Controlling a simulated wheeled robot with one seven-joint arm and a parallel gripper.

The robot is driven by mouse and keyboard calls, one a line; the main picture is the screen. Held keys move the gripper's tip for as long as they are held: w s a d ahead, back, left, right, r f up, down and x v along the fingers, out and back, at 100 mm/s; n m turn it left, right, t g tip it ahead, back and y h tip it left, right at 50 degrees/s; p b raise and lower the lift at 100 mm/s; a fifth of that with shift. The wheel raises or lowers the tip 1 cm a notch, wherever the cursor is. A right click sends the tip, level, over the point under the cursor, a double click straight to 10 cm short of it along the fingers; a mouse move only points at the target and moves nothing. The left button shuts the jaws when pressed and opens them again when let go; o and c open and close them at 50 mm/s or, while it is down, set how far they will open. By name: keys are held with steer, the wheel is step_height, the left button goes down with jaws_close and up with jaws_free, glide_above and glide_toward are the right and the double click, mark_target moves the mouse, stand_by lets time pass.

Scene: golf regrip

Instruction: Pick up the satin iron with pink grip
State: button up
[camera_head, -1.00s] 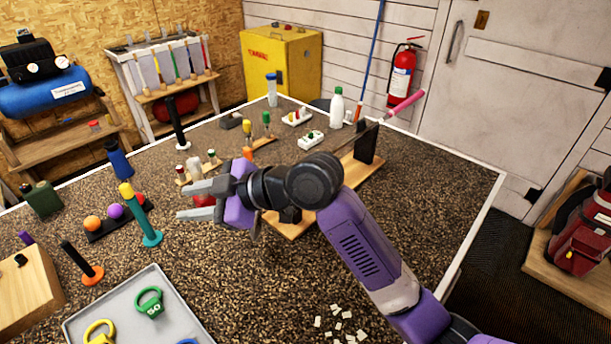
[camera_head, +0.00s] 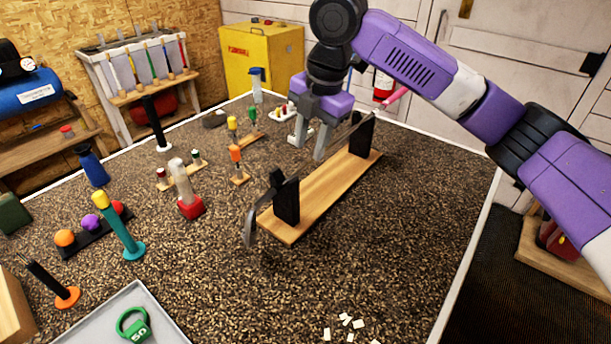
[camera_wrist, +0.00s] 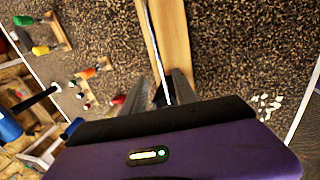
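The satin iron rests on two black uprights of a wooden stand. Its grey head (camera_head: 250,224) hangs at the near left end, and its pink grip (camera_head: 397,98) sticks out past the far upright. My gripper (camera_head: 311,151) points down above the stand's middle, fingers apart and empty. In the wrist view, the thin shaft (camera_wrist: 154,30) runs lengthwise over the board and between the spread fingers (camera_wrist: 168,82). The head and grip are out of the wrist view. I cannot tell how far the fingertips are above the shaft.
The wooden board (camera_head: 325,195) has clear mat on its near right side. Several small tools and bottles stand left of it, including a red-based clear bottle (camera_head: 185,190). A grey tray (camera_head: 100,318) lies at the front left. White scraps (camera_head: 346,321) lie at the front.

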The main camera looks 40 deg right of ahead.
mark_target(306, 165)
steer(key=shift+p+x, duration=0.5)
steer(key=shift+x, duration=3.05)
steer(key=shift+s, duration=0.15)
jaws_close()
